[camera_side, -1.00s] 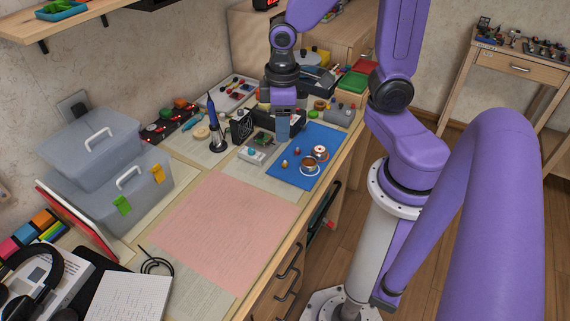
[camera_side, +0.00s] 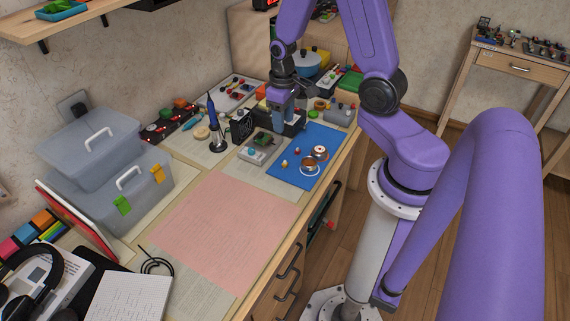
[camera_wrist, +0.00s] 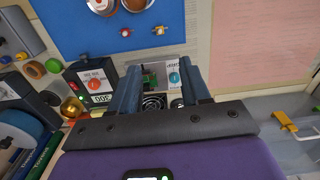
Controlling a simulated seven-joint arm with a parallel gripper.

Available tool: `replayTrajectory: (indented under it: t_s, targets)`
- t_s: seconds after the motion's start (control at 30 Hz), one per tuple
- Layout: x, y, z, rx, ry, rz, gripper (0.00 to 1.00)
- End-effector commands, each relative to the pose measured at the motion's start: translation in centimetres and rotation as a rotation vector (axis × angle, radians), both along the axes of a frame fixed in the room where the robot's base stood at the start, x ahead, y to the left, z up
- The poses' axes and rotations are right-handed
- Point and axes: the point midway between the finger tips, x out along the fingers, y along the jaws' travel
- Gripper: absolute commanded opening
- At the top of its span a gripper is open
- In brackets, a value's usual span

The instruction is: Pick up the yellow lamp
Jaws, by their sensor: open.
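A small yellow-topped piece, which looks like the yellow lamp (camera_wrist: 161,29), sits on the blue mat (camera_wrist: 60,25) in the wrist view. It also shows in the side view (camera_side: 284,163). A similar small piece with a red part (camera_wrist: 84,57) is near it. A shiny amber dome (camera_wrist: 72,107) stands beside a black box at left; I cannot tell if it is a lamp as well. My gripper (camera_wrist: 160,82) is open and empty. In the side view my gripper (camera_side: 284,128) is above the bench behind the mat, apart from the yellow piece.
Two copper-rimmed round dishes (camera_side: 310,168) lie on the mat. A grey box with a knob (camera_wrist: 174,79) and a green board (camera_wrist: 150,78) are beyond my fingers. A black box with a red knob (camera_wrist: 93,82) is at left. The pink mat (camera_side: 225,225) is clear.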

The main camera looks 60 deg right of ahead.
Motion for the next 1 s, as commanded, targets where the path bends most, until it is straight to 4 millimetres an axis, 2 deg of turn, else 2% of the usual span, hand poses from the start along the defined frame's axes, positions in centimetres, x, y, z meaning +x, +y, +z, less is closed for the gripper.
replayTrajectory:
  t_s: [0.6,0.8,1.0]
  targets:
    - [-0.2,0.0,-7.7,0.001,0.005,0.000,0.47]
    - [-0.1,0.0,-9.3,0.000,0.001,0.000,0.47]
    - [-0.1,0.0,-9.9,0.000,0.001,0.000,0.47]
